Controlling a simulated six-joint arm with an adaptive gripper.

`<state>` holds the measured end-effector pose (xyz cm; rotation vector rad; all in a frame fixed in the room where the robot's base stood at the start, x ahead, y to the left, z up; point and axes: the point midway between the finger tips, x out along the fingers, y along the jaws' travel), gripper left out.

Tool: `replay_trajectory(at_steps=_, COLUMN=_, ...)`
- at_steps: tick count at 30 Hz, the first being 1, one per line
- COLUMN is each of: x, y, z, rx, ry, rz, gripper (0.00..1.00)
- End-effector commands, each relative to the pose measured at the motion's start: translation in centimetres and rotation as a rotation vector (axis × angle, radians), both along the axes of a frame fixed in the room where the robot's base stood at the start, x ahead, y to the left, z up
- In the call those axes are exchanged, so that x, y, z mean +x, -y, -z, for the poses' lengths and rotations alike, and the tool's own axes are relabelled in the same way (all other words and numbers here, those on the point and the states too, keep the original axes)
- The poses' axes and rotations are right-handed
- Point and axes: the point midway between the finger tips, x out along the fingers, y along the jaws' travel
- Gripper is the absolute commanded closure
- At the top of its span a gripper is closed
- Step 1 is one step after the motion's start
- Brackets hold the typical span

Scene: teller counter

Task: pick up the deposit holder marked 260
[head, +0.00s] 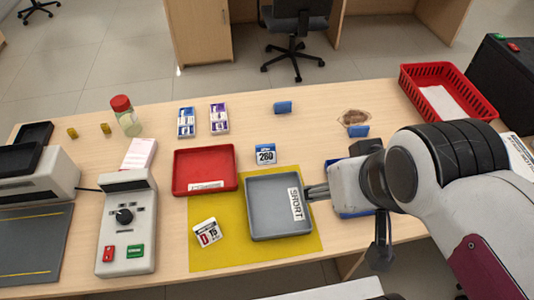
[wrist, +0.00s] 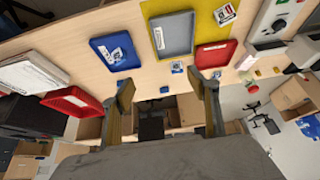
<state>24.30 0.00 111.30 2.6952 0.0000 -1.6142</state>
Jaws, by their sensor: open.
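The deposit holder marked 260 (head: 265,154) is a small white block with a blue top band and dark digits. My gripper (head: 316,192) is right of the grey tray in the head view, apart from the holder. In the wrist view its fingers (wrist: 166,88) are spread, with nothing held.
A white and red marked block (head: 207,233) lies on the yellow mat (head: 218,258). Two blue pieces (head: 283,107) (head: 358,131) sit farther back. A blue tray (wrist: 113,61) is partly hidden by my arm. A red basket (head: 436,76) stands at the right.

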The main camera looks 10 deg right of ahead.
Motion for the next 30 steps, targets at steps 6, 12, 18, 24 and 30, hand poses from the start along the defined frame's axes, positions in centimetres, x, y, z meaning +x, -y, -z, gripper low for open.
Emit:
replay_trajectory(at_steps=6, x=0.0, y=0.0, z=0.0, rx=0.000, ry=0.000, rz=0.000, gripper=0.36)
replay_trajectory(at_steps=12, x=0.1, y=0.0, z=0.0, rx=0.001, ry=0.001, rz=0.000, gripper=0.36)
replay_trajectory(at_steps=18, x=1.4, y=-0.3, z=0.3, rx=0.008, ry=0.010, rz=-0.003, gripper=0.36)
replay_trajectory(at_steps=24, x=4.5, y=-0.9, z=1.0, rx=0.024, ry=0.042, rz=-0.007, gripper=0.36)
replay_trajectory(at_steps=30, x=8.5, y=-1.8, z=2.1, rx=0.045, ry=0.085, rz=-0.008, gripper=0.36)
